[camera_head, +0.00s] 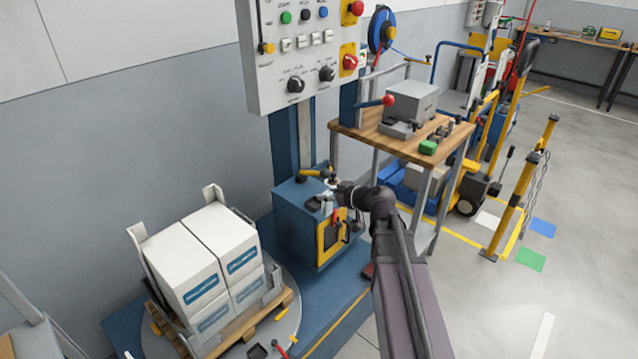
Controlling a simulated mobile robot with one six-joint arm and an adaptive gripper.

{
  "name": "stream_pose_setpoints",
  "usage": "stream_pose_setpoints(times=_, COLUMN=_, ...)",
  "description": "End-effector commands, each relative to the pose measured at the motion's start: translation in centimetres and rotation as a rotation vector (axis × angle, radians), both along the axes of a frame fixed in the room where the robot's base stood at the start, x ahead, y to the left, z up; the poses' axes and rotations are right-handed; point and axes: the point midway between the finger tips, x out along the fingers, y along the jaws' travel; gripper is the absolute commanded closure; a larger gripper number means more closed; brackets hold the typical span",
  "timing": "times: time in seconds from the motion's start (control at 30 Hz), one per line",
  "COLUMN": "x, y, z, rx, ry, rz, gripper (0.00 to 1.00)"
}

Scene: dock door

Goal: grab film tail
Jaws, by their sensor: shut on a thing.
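My gripper (328,196) is at the top front of the blue film carriage box (298,222), which stands at the foot of the machine's column. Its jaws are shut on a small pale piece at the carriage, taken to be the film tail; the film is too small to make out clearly. My arm reaches in from the lower right and hides part of the carriage's right side. The carriage has a yellow-framed dark opening on its front. A load of white boxes (204,262) stands on a wooden pallet (244,321), on a round turntable at the left.
A grey control panel (318,90) with buttons and knobs hangs above the carriage. A wooden-topped bench (364,129) with a grey metal box (411,103) stands behind my arm. Yellow posts (519,190) and carts stand at the right. The right floor is mostly clear.

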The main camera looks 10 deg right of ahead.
Motion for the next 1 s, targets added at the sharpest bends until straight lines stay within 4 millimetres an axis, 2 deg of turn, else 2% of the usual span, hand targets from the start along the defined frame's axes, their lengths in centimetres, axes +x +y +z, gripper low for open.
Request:
stream_pose_setpoints(times=0.03, x=-1.6, y=-0.2, z=0.2, rx=0.0, ry=0.0, rz=-0.002, gripper=0.89)
stream_pose_setpoints(times=0.1, x=-2.9, y=-0.5, z=0.3, rx=0.0, ry=0.0, rz=-0.002, gripper=0.89)
stream_pose_setpoints(times=0.3, x=-4.9, y=-1.1, z=0.5, rx=0.001, ry=-0.001, rz=0.0, gripper=0.89)
stream_pose_setpoints(times=0.53, x=-5.9, y=-1.3, z=0.6, rx=0.001, ry=-0.001, rz=0.0, gripper=0.89)
stream_pose_setpoints(times=1.0, x=-6.0, y=-1.4, z=0.6, rx=0.0, ry=0.0, rz=0.0, gripper=0.89)
